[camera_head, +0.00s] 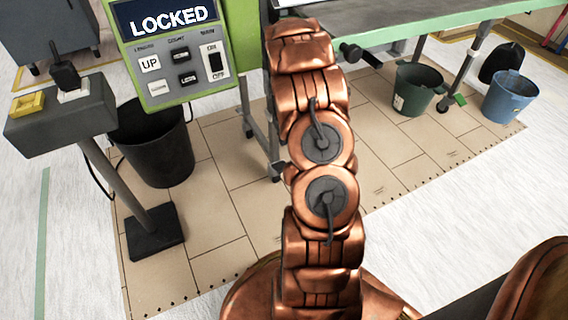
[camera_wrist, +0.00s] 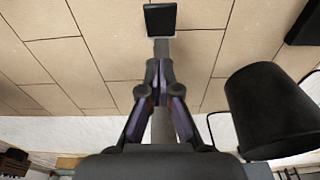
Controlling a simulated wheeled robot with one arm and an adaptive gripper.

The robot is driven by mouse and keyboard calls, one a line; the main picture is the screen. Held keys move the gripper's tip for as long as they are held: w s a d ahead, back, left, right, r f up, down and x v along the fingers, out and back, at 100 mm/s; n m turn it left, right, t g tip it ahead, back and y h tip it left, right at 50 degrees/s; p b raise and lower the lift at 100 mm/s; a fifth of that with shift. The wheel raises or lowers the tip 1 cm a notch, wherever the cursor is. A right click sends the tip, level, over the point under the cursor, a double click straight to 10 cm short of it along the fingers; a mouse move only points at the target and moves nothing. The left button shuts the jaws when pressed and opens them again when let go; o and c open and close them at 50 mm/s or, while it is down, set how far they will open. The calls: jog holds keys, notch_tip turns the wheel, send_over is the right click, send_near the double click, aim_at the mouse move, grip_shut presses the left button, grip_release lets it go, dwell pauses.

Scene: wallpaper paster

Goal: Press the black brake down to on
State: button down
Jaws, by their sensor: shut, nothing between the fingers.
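No part is labelled as a brake. A black rocker switch (camera_head: 214,62) sits on the green control panel (camera_head: 158,97), with small lettering above and below it, the lower seeming to read OFF. A black lever (camera_head: 64,65) stands upright on the grey pedestal box (camera_head: 45,127) at the left. A dark caster (camera_head: 445,103) with a green tab is at the table leg. I cannot tell which is the brake. My gripper (camera_wrist: 157,68) is shut and empty in the wrist view, its tips in front of the pedestal post. It is not visible in the head view.
The panel display reads LOCKED (camera_head: 172,22). A yellow block (camera_head: 27,104) is on the pedestal box. A black bin (camera_head: 150,150) stands behind the post and shows in the wrist view (camera_wrist: 270,110). Green (camera_head: 418,90) and blue (camera_head: 510,97) buckets stand right. Brown floor sheeting is mostly clear.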

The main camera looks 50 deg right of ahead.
jog(key=shift+f, duration=0.15)
jog(key=f+b, duration=0.1)
jog(key=f, duration=0.2)
jog(key=f+b, duration=0.1)
jog(key=f, duration=0.3)
jog(key=w+f+b, duration=0.1)
jog(key=f+b, duration=0.1)
jog(key=f, duration=0.1)
jog(key=shift+d+f, duration=0.2)
jog(key=shift+s+a+f+b, duration=0.1)
jog(key=shift+s+f+b, duration=0.15)
jog(key=shift+f, duration=0.25)
jog(key=shift+s+a+f+b, duration=0.15)
jog(key=shift+f+b, duration=0.1)
jog(key=shift+f, duration=0.2)
jog(key=shift+s+f, duration=0.25)
jog(key=shift+f, duration=0.25)
jog(key=shift+d, duration=0.15)
